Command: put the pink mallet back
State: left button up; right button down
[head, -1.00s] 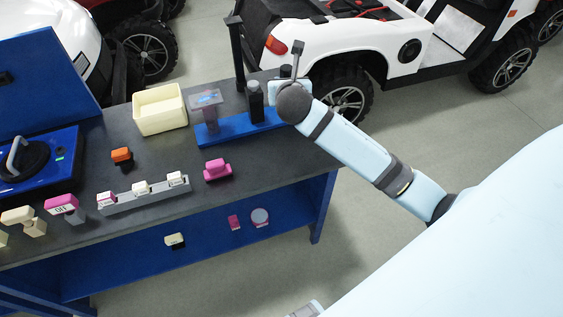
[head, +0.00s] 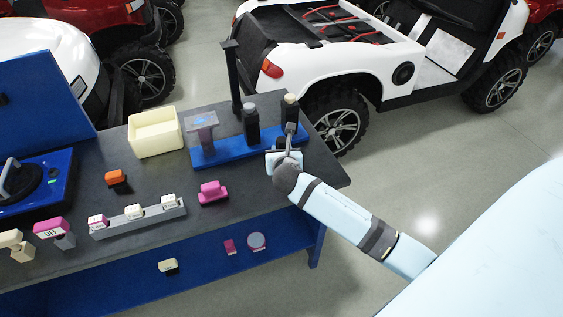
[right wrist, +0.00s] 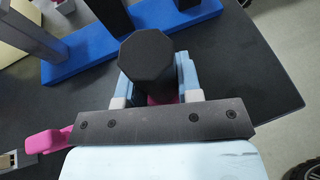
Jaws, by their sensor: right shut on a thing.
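My right gripper (head: 285,160) is over the right end of the dark bench, just in front of the blue rack (head: 228,150). In the right wrist view my right gripper (right wrist: 158,100) is shut on a black octagonal handle (right wrist: 153,57). A small bit of pink shows below the handle between the fingers, so this looks like the pink mallet; most of it is hidden. The rack carries a grey piece with a wide top (head: 203,122), a black upright tool (head: 250,122) and a cream-topped black tool (head: 291,103). My left gripper is not in view.
A pink block (head: 212,192) stands on the bench left of my gripper. A cream bin (head: 155,133), an orange-topped block (head: 116,178) and a grey strip of switches (head: 140,220) are further left. A black post (head: 234,75) rises behind the rack. Open floor lies right of the bench.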

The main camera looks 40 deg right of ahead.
notch_tip(320, 180, down, 4)
dwell(0.4)
jog(key=c, duration=0.8)
grip_release()
jog(key=shift+f, duration=0.1)
